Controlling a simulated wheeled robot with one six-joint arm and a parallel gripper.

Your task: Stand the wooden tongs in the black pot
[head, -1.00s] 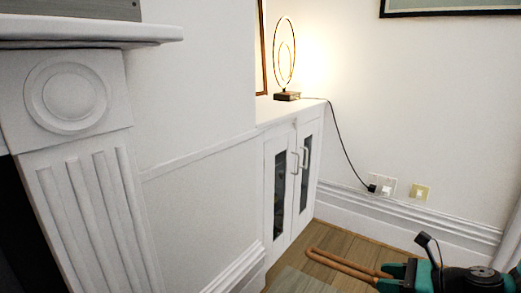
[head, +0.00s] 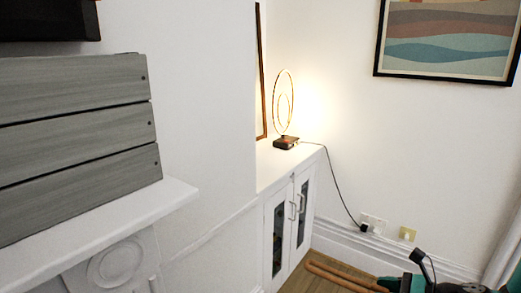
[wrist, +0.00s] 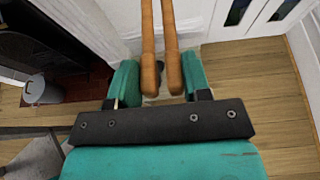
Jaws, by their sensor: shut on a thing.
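The wooden tongs (head: 345,278) show as brown bars at the bottom edge of the head view. In the wrist view the tongs (wrist: 171,45) point away from my gripper, with two rounded ends between its teal fingers. My gripper (wrist: 160,80) is shut on them; it also shows partly at the bottom right of the head view (head: 395,284). I cannot make out a black pot in either current view.
A grey slatted box (head: 75,145) sits on the white mantel (head: 120,222) at left. A low white cabinet (head: 290,225) bears a lit ring lamp (head: 285,115). A grey bucket (wrist: 40,90) stands near the dark fireplace. Wooden floor (wrist: 285,125) is open at right.

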